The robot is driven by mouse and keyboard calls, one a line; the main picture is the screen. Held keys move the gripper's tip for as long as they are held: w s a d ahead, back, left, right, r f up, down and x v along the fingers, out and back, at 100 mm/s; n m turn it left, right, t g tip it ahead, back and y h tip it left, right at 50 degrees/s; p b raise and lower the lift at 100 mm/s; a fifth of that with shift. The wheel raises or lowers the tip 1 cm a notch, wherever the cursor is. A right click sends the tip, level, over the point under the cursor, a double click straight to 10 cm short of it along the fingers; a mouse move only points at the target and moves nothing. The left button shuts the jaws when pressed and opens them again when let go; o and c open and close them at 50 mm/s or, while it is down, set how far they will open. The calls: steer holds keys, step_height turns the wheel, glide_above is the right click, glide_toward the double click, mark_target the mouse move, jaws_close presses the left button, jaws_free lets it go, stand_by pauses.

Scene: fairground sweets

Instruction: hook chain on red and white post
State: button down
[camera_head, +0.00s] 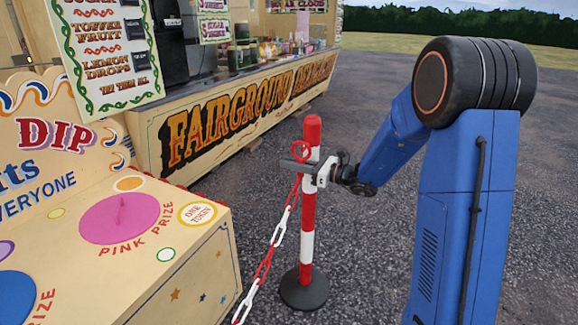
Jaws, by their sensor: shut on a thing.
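The red and white post (306,246) stands upright on a round black base on the asphalt, in the middle of the view. The red and white chain (278,234) rises from the lower left to the front of the post, near its upper part. My gripper (298,162) reaches in from the right at that height and is shut on the chain's upper end. A red ring (301,143) at this end shows just above the fingers, in front of the post. The fingers hide part of the post and chain end. I cannot tell whether the ring is attached to the post.
The cream prize stall (180,264) with a pink disc fills the lower left, close to the chain. The sweet stall's lettered counter (240,110) stands behind the post. Open asphalt (365,262) lies around the post's right side.

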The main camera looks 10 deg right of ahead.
steer(key=w+d+f, duration=0.2)
steer(key=shift+w, duration=0.4)
stand_by(0.4)
stand_by(0.7)
steer(key=c, duration=1.7)
jaws_free()
steer(key=shift+d, duration=0.15)
steer(key=v, duration=1.7)
steer(key=shift+s, duration=0.15)
